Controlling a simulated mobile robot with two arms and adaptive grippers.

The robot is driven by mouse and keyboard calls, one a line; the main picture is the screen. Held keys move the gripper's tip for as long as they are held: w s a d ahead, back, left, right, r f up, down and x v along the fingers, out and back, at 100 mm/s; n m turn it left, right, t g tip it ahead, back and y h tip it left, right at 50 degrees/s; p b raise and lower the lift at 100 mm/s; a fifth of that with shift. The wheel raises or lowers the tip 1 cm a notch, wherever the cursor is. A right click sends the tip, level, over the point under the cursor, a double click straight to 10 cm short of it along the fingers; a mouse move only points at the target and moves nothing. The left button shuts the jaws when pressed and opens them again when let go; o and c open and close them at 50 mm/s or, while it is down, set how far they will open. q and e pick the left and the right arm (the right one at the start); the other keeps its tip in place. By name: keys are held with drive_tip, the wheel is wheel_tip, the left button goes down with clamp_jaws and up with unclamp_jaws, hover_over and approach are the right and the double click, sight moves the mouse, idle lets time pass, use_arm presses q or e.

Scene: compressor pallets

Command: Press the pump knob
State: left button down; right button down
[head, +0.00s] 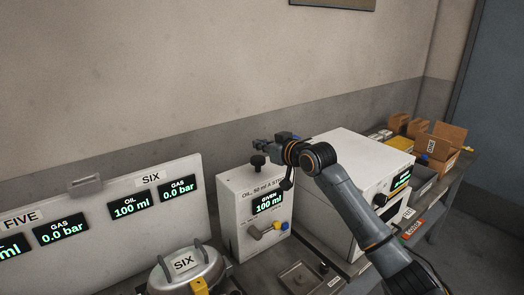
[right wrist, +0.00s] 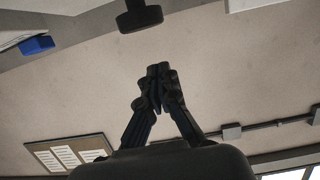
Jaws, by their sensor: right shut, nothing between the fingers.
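The pump is a white upright box (head: 229,215) with a green-lit display reading "GIVEN 100 ml". Its black knob (head: 258,161) stands up on top. In the right wrist view, which looks upside down, a black knob on a stem (right wrist: 140,18) shows at the top edge. My right gripper (head: 260,143) is shut and empty, just above the knob in the head view. In the right wrist view its fingertips (right wrist: 158,80) are together, with a visible gap to the knob. My left gripper is not in view.
A metal pot labelled SIX (head: 184,270) stands in front left of the pump. A white panel (head: 100,208) with OIL and GAS displays is at left. A larger white machine (head: 345,165) stands close on the right, under my right arm. Cardboard boxes (head: 440,148) are farther right.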

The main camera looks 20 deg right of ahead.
sight(257, 160)
drive_tip(key=f, duration=0.1)
drive_tip(key=f+p, duration=0.1)
drive_tip(key=f, duration=0.1)
drive_tip(key=shift+s+d+f, duration=0.15)
drive_tip(key=shift+d+f, duration=0.05)
drive_tip(key=shift+f, duration=0.05)
drive_tip(key=shift+f, duration=0.1)
